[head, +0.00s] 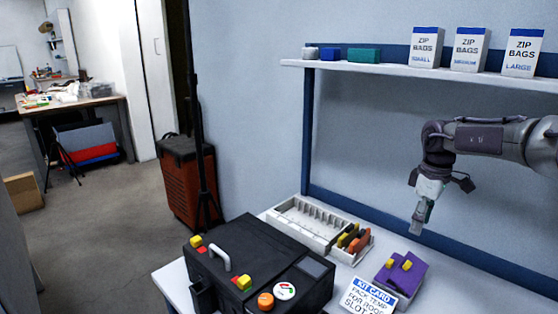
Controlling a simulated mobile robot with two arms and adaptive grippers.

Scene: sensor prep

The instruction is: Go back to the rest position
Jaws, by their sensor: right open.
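My right gripper (421,216) hangs from the arm that comes in from the right. It points down in the air over the right part of the white table (172,280), in front of the wall. It is open, and I see nothing between its fingers. It appears above the purple item (410,278), apart from it. My left gripper is not in view.
A black case (262,252) stands on the table. Behind it are a white compartment tray (283,222) and a bin (367,249) with coloured pieces. A kit card (372,297) stands in front. A shelf (420,73) with zip-bag boxes (470,50) is above.

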